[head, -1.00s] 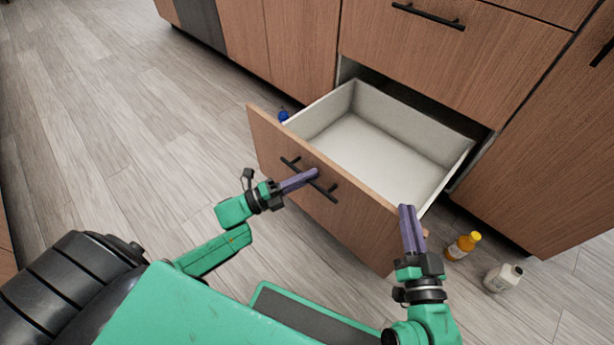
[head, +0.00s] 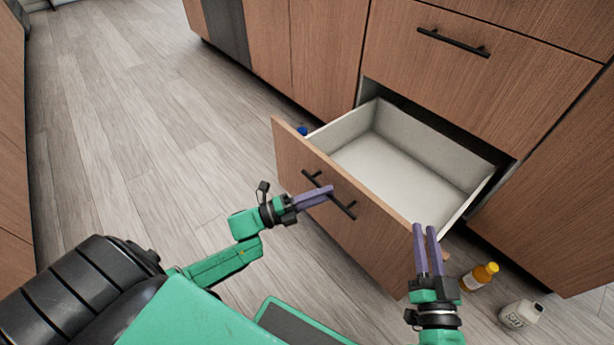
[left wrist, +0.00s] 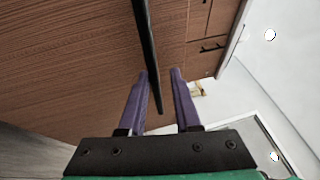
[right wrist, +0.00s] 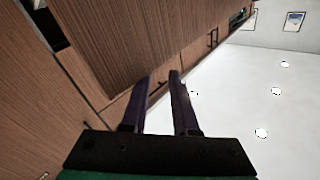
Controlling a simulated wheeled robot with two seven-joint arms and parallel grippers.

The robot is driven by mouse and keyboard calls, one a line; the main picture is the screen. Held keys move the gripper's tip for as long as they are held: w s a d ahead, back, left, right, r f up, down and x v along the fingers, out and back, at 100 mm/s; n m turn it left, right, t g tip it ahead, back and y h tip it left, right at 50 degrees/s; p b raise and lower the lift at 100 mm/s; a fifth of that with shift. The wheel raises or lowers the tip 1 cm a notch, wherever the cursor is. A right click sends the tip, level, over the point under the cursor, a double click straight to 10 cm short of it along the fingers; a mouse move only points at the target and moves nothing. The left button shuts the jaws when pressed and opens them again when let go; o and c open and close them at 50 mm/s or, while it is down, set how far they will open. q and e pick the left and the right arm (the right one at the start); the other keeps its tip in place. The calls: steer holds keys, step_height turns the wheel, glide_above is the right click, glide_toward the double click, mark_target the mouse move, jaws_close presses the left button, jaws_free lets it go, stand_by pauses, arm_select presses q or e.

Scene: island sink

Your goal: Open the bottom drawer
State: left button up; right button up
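The bottom drawer (head: 345,212) is pulled well out of the cabinet, and its pale box (head: 405,170) is empty. Its black bar handle (head: 342,208) runs across the wooden front. My left gripper (head: 329,193) is at the handle. In the left wrist view the bar (left wrist: 149,50) passes between the two spread purple fingers (left wrist: 160,75), and the gripper looks open around it. My right gripper (head: 425,230) is at the drawer front's right end, with its fingers apart and nothing between them. The right wrist view shows the same gap (right wrist: 161,75).
A blue object (head: 302,131) shows behind the drawer's left side. The closed drawer above has a black handle (head: 453,42). Wood floor (head: 130,130) is clear at left.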

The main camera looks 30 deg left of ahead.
arm_select(q)
steer(key=p+v, duration=0.1)
steer(key=v, duration=1.3)
steer(key=shift+s+a+p, duration=0.2)
steer(key=shift+s+p, duration=0.15)
steer(key=shift+f, duration=0.1)
